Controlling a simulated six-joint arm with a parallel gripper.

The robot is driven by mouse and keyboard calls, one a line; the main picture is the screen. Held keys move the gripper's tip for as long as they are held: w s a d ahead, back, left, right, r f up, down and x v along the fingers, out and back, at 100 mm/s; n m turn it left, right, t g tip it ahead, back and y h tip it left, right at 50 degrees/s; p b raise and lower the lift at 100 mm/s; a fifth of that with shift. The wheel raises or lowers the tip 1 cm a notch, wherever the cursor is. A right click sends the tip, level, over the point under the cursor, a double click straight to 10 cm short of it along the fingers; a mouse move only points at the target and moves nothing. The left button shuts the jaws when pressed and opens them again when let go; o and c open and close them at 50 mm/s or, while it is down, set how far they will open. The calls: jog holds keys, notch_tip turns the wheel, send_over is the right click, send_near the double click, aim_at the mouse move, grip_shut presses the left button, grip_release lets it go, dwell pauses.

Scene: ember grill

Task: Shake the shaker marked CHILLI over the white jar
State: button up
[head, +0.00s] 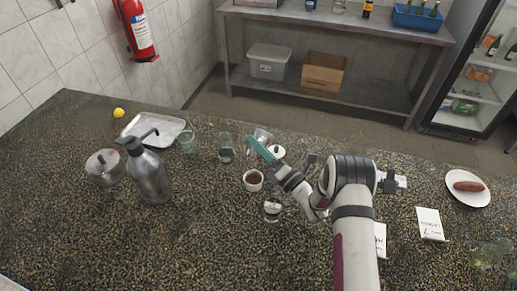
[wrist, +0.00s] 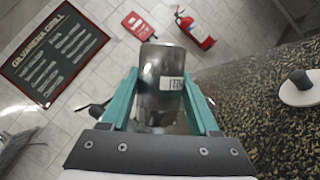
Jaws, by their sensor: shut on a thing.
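My gripper (head: 262,146) has teal fingers, shut on a dark, shiny shaker (wrist: 160,80). The shaker has a small white label (wrist: 172,83), whose lettering I cannot read surely as CHILLI. In the head view the held shaker (head: 260,134) shows partly behind the fingers, above the counter. A round white thing with a dark middle, probably the white jar (head: 277,152), is just right of the fingertips in the head view. In the wrist view a white round thing with a dark knob-like part (wrist: 297,95) shows at the right edge, apart from the shaker.
A white cup with dark contents (head: 253,181) and a small glass jar (head: 272,210) stand nearer. A plate with a sausage (head: 467,187) is far right.

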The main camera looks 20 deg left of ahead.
aim_at(259, 138)
notch_tip(259, 138, down, 4)
jog(key=shift+f, duration=0.15)
notch_tip(259, 138, up, 11)
jog(key=shift+f, duration=0.2)
